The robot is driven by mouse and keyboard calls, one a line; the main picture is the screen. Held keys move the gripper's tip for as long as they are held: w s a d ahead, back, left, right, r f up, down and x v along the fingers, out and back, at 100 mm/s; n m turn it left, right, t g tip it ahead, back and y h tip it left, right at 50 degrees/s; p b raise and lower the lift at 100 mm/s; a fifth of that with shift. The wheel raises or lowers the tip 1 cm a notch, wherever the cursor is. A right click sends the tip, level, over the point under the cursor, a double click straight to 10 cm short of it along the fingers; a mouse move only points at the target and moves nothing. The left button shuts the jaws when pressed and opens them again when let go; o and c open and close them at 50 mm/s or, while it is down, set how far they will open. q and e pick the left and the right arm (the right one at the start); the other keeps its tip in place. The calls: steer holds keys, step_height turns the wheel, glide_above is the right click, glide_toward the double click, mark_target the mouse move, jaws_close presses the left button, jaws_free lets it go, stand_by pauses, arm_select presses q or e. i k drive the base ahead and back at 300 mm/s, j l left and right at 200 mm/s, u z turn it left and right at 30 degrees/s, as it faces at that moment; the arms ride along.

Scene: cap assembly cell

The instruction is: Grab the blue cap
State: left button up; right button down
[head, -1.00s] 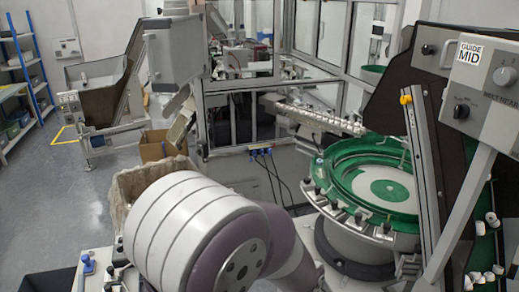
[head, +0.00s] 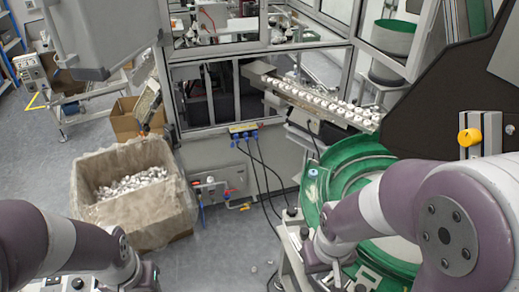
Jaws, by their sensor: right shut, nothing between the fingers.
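A small light-blue cap (head: 312,173) sits on the far left rim of the green bowl feeder (head: 340,152) in the head view. My right arm comes in from the right across the bowl. Its wrist end and gripper (head: 318,262) are at the bowl's near left side, below and apart from the cap. The right gripper is shut and empty; its fingertips are hard to make out. My left arm comes in at the lower left. Its gripper (head: 146,277) is at the bottom edge, partly cut off, and its fingers are not clear.
A lined carton of white caps (head: 188,210) stands on the floor at left. A rail with rows of white caps (head: 325,103) runs behind the bowl. A dark panel with a yellow knob (head: 469,137) stands at right. Cables hang by the machine frame.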

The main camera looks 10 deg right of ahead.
mark_target(313, 174)
steer(key=i+j+z, duration=0.1)
steer(key=i, duration=0.3)
steer(key=i+j, duration=0.15)
steer(key=i, duration=0.2)
steer(key=i+j+z, duration=0.15)
steer(key=i, duration=0.2)
steer(key=i+z, duration=0.1)
steer(key=z, duration=0.8)
steer(key=i+z, duration=0.15)
steer(key=z, duration=0.75)
steer(key=i+j, duration=0.05)
